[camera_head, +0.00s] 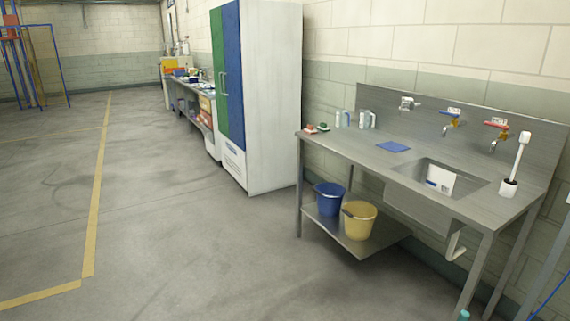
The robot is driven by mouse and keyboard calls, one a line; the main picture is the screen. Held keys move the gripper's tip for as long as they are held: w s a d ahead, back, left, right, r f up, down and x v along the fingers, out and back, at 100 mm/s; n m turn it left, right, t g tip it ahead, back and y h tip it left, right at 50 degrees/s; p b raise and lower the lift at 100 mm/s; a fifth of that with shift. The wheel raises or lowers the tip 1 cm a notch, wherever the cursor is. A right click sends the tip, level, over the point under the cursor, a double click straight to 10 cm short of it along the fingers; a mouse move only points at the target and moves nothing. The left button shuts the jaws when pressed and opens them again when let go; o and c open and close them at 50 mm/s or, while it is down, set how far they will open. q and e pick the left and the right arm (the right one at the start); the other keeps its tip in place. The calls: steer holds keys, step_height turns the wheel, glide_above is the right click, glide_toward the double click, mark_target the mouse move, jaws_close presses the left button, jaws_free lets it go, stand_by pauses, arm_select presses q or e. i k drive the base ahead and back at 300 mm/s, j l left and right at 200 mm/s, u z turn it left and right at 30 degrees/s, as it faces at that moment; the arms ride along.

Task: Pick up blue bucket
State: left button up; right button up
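The blue bucket (328,198) stands upright on the low metal shelf (368,246) under the sink counter. It is at the left end of the shelf, behind and to the left of a yellow bucket (359,221), which hides part of its right side. The shelf is open at the front. Neither of my grippers shows in the head view.
The steel sink counter (345,145) overhangs the shelf, with a leg (298,190) at its left corner near the blue bucket. A tall cabinet (262,100) with green and blue doors stands left of the counter. Open concrete floor (170,240) lies in front and left.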

mark_target(327, 205)
steer(key=i, duration=2.2)
steer(key=i+j+z, duration=0.1)
steer(key=i, duration=1)
steer(key=i+j, duration=0.1)
steer(key=i, duration=1)
steer(key=i+z, duration=0.35)
